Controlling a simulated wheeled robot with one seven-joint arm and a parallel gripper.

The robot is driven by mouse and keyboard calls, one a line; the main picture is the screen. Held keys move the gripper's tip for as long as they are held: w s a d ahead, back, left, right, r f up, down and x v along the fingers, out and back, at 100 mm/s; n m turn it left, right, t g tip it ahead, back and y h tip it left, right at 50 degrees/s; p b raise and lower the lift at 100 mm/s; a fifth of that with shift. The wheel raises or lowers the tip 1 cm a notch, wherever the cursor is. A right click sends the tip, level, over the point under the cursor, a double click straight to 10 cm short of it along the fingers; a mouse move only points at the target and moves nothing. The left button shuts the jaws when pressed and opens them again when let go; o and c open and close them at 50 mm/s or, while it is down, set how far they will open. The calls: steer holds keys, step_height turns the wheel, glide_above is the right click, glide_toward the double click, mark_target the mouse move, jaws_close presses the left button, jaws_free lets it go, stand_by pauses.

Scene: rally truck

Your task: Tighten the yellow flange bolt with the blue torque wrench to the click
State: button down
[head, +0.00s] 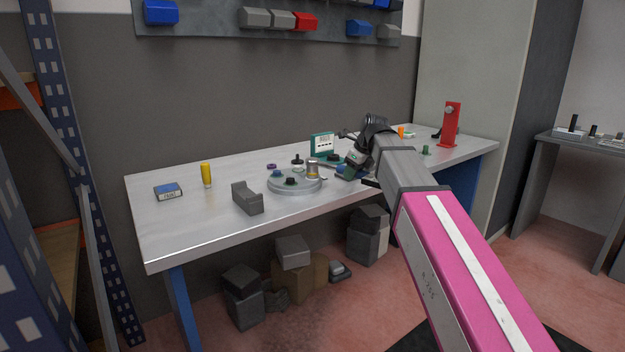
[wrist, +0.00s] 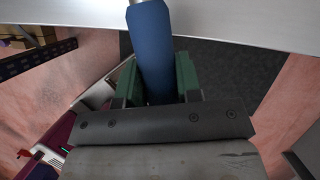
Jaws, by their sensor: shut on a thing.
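My gripper (head: 355,172) is at the right side of the round grey flange (head: 296,187) on the workbench. In the wrist view my gripper (wrist: 157,78) has its green fingers closed around the blue handle of the torque wrench (wrist: 152,40). The wrench's far end is out of the wrist view. In the head view a grey cylindrical piece stands over the yellow bolt (head: 312,176) at the flange's right; whether it is the wrench's socket, and whether it is seated, I cannot tell. Other coloured bolts, blue (head: 277,173) and dark (head: 291,181), are on the flange.
A grey block (head: 247,198), a yellow cylinder (head: 206,175) and a small blue-topped box (head: 168,191) stand on the left of the workbench (head: 180,232). A teal display (head: 322,145) is behind the flange. A red stand (head: 451,125) is at the right. The bench's front left is clear.

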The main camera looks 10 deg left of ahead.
steer(key=shift+s+a+r+m+t, duration=0.1)
steer(key=shift+s+a+m+t, duration=0.05)
steer(key=shift+s+a+m, duration=0.35)
steer(key=shift+s+a+m+t, duration=0.15)
steer(key=shift+s+a+m, duration=0.1)
steer(key=shift+s+m, duration=0.25)
stand_by(1.1)
steer(key=shift+s+a+m+t+h, duration=0.3)
steer(key=shift+s+a+m+h, duration=0.1)
steer(key=shift+s+a+m, duration=0.75)
stand_by(1.2)
steer(key=shift+w+d+n, duration=0.6)
steer(key=shift+d+n, duration=0.1)
steer(key=shift+n, duration=0.05)
stand_by(0.8)
steer(key=c, duration=1.8)
jaws_free()
jaws_close()
steer(key=shift+d, duration=0.3)
